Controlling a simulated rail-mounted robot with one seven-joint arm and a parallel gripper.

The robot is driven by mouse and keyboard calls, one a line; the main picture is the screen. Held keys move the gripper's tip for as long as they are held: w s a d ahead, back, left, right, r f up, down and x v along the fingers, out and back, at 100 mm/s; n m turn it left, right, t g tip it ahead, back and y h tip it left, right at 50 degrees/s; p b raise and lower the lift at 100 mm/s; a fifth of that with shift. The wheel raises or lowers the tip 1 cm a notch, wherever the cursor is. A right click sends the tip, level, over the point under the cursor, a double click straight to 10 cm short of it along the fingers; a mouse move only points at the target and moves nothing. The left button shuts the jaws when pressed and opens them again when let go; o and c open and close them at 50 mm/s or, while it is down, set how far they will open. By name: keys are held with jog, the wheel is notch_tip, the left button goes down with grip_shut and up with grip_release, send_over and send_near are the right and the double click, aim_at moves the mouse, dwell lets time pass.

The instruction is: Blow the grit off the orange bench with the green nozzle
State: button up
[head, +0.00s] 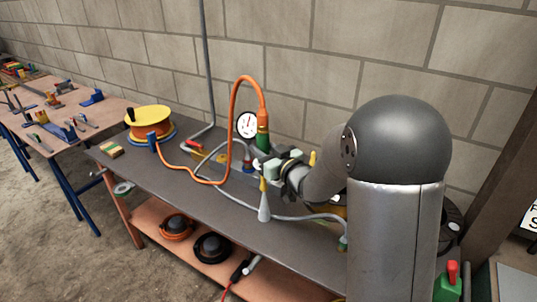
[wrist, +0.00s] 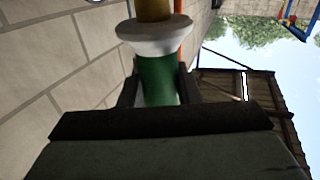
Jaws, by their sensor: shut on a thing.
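My gripper (head: 273,164) is over the back part of the orange bench, whose top is dark grey (head: 206,207) and whose legs and lower shelf are orange. It is shut on the green nozzle (head: 263,138), which joins an orange hose rising above it and looping down to the left. In the wrist view the green nozzle body (wrist: 158,80) sits between the dark jaws, with a white collar and a brass-coloured part beyond it. The nozzle's outlet is not clear in either view. I cannot make out grit on the bench top.
A yellow-and-orange hose reel (head: 150,122) stands at the bench's left end. A pressure gauge (head: 247,125) is by the wall. A grey cone with a yellow top (head: 264,205) and a grey hose (head: 232,202) are near the gripper. A blue-legged tool table (head: 62,118) is at left.

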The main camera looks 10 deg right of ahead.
jog(key=shift+w+r, duration=0.1)
jog(key=shift+r, duration=0.05)
jog(key=shift+s+a, duration=0.25)
jog(key=shift+s, duration=0.35)
jog(key=shift+s+a, duration=1.55)
jog(key=shift+s, duration=0.25)
jog(key=shift+w+a+p, duration=1.55)
jog(key=shift+w+a, duration=1.95)
jog(key=shift+w, duration=0.05)
jog(key=shift+w+d+b, duration=0.35)
jog(key=shift+w+d, duration=0.45)
jog(key=shift+w, duration=0.15)
jog(key=shift+w+d+b, duration=0.35)
jog(key=shift+w+d, duration=0.4)
jog(key=shift+w, duration=0.2)
